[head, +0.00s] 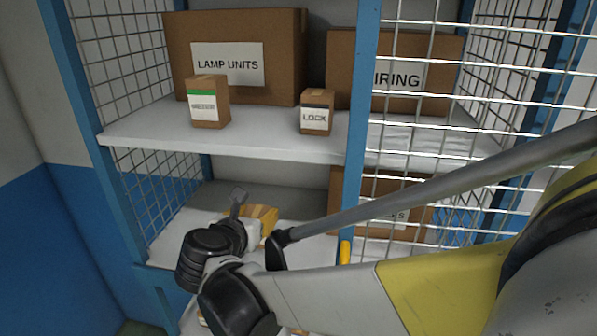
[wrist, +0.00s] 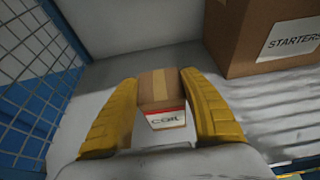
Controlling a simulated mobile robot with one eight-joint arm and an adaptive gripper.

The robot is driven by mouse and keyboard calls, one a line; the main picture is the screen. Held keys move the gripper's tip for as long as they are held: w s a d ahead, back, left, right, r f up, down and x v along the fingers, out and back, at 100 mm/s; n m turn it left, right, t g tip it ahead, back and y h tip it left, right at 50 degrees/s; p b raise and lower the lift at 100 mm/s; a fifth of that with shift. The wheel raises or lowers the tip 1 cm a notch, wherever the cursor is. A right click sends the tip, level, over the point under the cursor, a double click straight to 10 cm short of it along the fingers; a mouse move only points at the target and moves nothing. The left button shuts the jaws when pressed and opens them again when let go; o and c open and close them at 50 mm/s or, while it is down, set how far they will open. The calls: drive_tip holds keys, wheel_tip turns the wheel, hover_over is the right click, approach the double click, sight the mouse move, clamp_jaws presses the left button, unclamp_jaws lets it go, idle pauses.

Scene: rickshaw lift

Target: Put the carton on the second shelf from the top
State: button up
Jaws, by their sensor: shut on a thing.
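The carton (wrist: 162,100) is a small brown box with tape on top and a white label with a red band, which seems to read COIL. In the wrist view my gripper (wrist: 160,84) has its yellow fingers on both sides of it, shut on it. In the head view my gripper (head: 262,214) is inside the lower visible shelf bay, over the lower shelf (head: 183,226); my wrist and arm largely hide the carton. I cannot tell whether the carton touches the shelf. The upper visible shelf (head: 258,135) is above my gripper.
A large STARTERS box (wrist: 262,30) stands right of the carton. The upper shelf holds a LAMP UNITS box (head: 285,55), a WIRING box (head: 345,70), a green-label carton (head: 208,88) and a LOCK carton (head: 317,97). A blue post (head: 360,110) and wire mesh (wrist: 28,65) bound the bay.

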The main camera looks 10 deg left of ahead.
drive_tip(key=shift+f, duration=2)
drive_tip(key=shift+f+b, duration=0.15)
drive_tip(key=shift+b, duration=0.25)
drive_tip(key=o, duration=1.4)
drive_tip(key=shift+c, duration=0.2)
